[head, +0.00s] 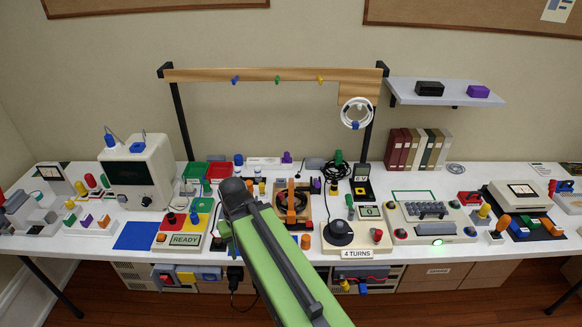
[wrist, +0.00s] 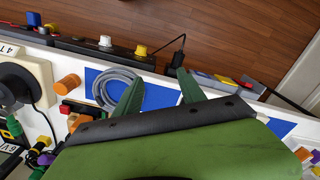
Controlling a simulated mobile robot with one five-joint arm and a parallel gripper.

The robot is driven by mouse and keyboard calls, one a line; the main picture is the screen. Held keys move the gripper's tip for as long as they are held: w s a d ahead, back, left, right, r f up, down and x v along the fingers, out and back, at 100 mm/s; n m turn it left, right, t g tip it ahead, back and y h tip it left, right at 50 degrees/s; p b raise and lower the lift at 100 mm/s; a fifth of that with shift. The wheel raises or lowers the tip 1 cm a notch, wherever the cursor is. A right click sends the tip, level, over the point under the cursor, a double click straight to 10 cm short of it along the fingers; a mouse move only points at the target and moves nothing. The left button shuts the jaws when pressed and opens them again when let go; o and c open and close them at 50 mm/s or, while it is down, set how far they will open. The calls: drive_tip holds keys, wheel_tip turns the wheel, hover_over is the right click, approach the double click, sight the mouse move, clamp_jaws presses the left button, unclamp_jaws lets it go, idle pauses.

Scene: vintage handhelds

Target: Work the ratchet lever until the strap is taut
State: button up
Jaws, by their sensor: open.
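I cannot make out a ratchet lever or a strap for certain in either view. My gripper (wrist: 160,80) is open in the wrist view, with two green fingers apart and nothing between them. Its fingers point toward the table's front edge, over a blue mat (wrist: 158,97). A grey coil (wrist: 113,88) lies on that mat, close beside the left finger, which partly covers it; I cannot tell whether they touch. In the head view my arm crosses the middle of the table and hides what lies behind it; the gripper's fingers do not show there.
An orange knob (wrist: 67,82) stands left of the coil. A "4 TURNS" box with a black dial (head: 338,233) stands right of my arm. A READY panel (head: 186,240) stands left. A bare blue mat (head: 136,235) lies further left. The table is crowded.

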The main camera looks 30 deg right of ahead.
drive_tip(key=shift+c, duration=0.5)
drive_tip(key=shift+w, duration=0.15)
drive_tip(key=w+d+r+m+t+h, duration=0.1)
drive_tip(key=w+d+r+t, duration=0.15)
drive_tip(key=w+d, duration=0.4)
drive_tip(key=w+d+r+m+t, duration=0.1)
drive_tip(key=w+d+t, duration=0.2)
drive_tip(key=w+d, duration=0.35)
drive_tip(key=d+m, duration=0.1)
drive_tip(key=d, duration=0.6)
drive_tip(key=s+d+r+m+h+p, duration=0.1)
drive_tip(key=d, duration=0.7)
drive_tip(key=d+r+m+h, duration=0.1)
drive_tip(key=d, duration=0.6)
drive_tip(key=shift+s+d+m+p, duration=0.2)
drive_tip(key=shift+m+p, duration=0.2)
